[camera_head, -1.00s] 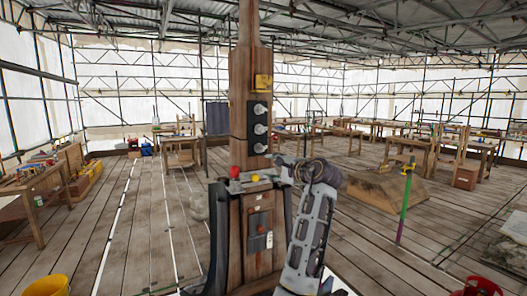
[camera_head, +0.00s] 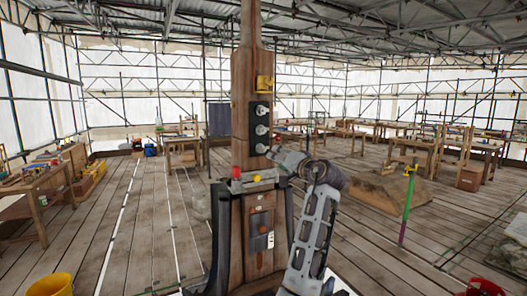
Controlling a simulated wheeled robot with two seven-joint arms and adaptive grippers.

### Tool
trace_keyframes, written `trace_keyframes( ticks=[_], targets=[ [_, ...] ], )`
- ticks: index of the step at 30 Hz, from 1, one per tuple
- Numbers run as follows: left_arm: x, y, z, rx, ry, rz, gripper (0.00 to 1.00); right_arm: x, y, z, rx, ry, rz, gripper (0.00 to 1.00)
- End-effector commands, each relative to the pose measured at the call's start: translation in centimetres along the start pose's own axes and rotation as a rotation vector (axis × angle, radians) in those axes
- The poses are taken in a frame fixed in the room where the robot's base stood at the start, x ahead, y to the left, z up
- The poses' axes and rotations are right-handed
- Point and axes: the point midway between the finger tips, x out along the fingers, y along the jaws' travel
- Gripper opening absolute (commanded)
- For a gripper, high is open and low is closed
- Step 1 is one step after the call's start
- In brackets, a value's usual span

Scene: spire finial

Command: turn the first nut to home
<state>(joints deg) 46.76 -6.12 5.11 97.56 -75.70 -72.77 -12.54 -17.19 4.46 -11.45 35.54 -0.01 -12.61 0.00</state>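A wooden spire post (camera_head: 251,70) stands upright in the middle of the head view. A dark plate on it carries three pale, round-ended nuts one above another: the top nut (camera_head: 262,110), the middle nut (camera_head: 261,130) and the bottom nut (camera_head: 261,148). My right gripper (camera_head: 272,153) comes from the right, with its tip at the bottom nut. It looks very close to or touching that nut; contact is unclear. Its fingers are too small to show whether they are open or shut. My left gripper is not in view.
A yellow bracket (camera_head: 264,84) sits above the plate. A ledge below carries a red knob (camera_head: 236,172) and a yellow knob (camera_head: 257,178). A yellow bucket (camera_head: 49,286) and a red bucket (camera_head: 484,287) stand on the floor. Workbenches are farther back.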

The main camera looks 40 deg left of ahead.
Motion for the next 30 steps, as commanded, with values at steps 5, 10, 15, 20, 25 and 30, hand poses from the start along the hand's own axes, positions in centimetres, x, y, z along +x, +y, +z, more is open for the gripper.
trace_keyframes(
  ticks=[5, 10, 15, 20, 25, 30],
  targets=[
    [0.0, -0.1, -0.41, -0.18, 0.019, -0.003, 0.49, 0.0, 0.0, 0.0, 0.0, 0.0, 0.0, 0.53],
    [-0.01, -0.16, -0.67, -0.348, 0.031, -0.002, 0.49, 0.0, 0.0, 0.0, 0.0, 0.0, 0.0, 0.53],
    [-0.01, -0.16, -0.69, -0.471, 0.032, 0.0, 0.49, 0.0, 0.01, 0.01, -0.001, 0.0, 0.0, 0.53],
    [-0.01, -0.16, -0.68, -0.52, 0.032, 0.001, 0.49, 0.0, 0.09, 0.02, -0.001, 0.0, 0.001, 0.53],
    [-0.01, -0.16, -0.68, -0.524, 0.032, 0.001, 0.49, 0.0, 0.23, 0.06, -0.002, -0.001, 0.002, 0.53],
    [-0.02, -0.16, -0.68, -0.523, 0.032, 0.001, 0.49, 0.0, 0.32, 0.08, -0.002, -0.001, 0.003, 0.53]
  ],
)
